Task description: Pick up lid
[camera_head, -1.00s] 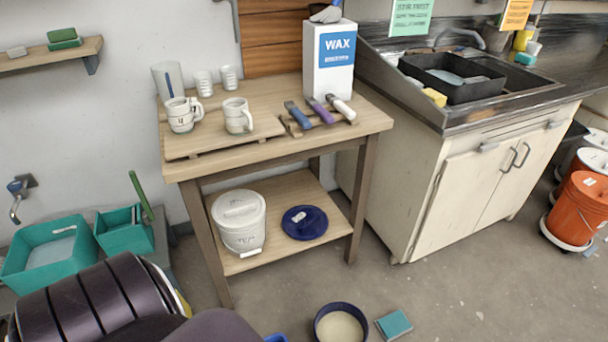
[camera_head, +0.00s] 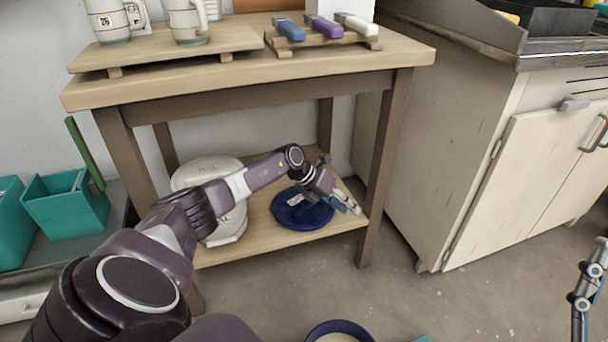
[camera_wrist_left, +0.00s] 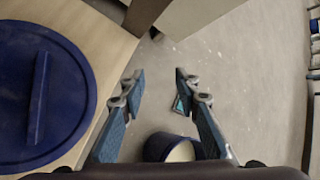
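The dark blue round lid (camera_head: 290,214) lies flat on the lower shelf of the wooden table, with a raised bar handle on top. It fills the left of the left wrist view (camera_wrist_left: 68,95). My left gripper (camera_head: 347,203) reaches in from the left, over the lid's right side in the head view. In the left wrist view its two fingers (camera_wrist_left: 158,76) are spread apart with nothing between them, and the lid is to their left. Part of my right gripper (camera_head: 588,275) shows at the right edge; its finger opening is unclear.
A white lidded bucket (camera_head: 232,228) stands on the shelf (camera_head: 262,236), left of the lid and partly behind my left arm. The table leg (camera_head: 385,165) rises close right of my left gripper. A blue-rimmed bucket (camera_head: 338,330) stands on the floor in front.

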